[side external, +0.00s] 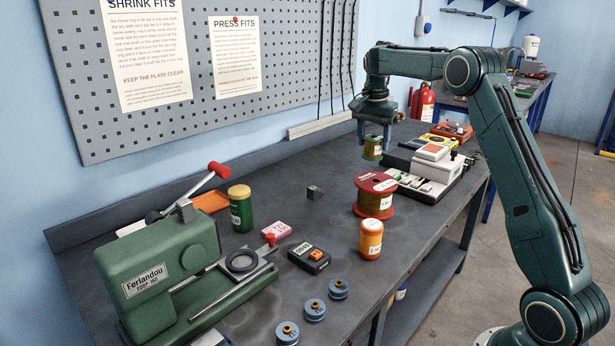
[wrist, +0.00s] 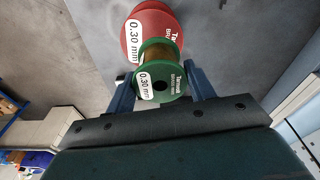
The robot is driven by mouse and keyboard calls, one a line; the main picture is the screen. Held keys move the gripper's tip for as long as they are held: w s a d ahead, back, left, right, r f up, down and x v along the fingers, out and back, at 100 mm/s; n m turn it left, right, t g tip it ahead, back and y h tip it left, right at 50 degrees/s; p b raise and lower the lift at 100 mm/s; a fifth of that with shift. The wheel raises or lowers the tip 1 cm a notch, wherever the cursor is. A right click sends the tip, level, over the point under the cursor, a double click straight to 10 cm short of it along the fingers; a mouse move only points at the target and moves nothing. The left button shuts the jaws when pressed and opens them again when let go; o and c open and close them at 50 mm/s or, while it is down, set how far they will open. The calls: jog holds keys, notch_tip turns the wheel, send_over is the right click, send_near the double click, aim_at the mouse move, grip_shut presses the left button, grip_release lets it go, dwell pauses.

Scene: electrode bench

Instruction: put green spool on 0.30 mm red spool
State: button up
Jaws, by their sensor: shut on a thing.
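The green spool (side external: 372,153) is held in the air by my gripper (side external: 374,140), above the level of the red spool's top. In the wrist view the green spool (wrist: 160,88) sits between the two fingers, its 0.30 mm label facing the camera. The red spool (side external: 376,204) stands upright on the bench. It also shows in the wrist view (wrist: 135,38), labelled 0.30 mm, partly hidden behind the green spool. The two spools look apart and not lined up in the wrist view. My gripper (wrist: 161,75) is shut on the green spool.
An orange jar (side external: 371,240) stands just in front of the red spool. A white and black instrument (side external: 430,180) stands to its right. A green press (side external: 160,270) fills the bench's near left.

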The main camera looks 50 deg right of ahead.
jog(key=shift+s+d+r, duration=0.5)
jog(key=shift+s+d, duration=0.15)
jog(key=shift+d, duration=0.1)
send_over(376, 181)
jog(key=shift+d+f, duration=0.1)
jog(key=shift+f, duration=3.9)
jog(key=shift+f, duration=0.15)
jog(key=o, duration=1.4)
jog(key=shift+f, duration=0.1)
jog(key=r, duration=0.5)
jog(key=a+r, duration=0.1)
jog(key=r, duration=0.1)
jog(key=shift+r, duration=0.4)
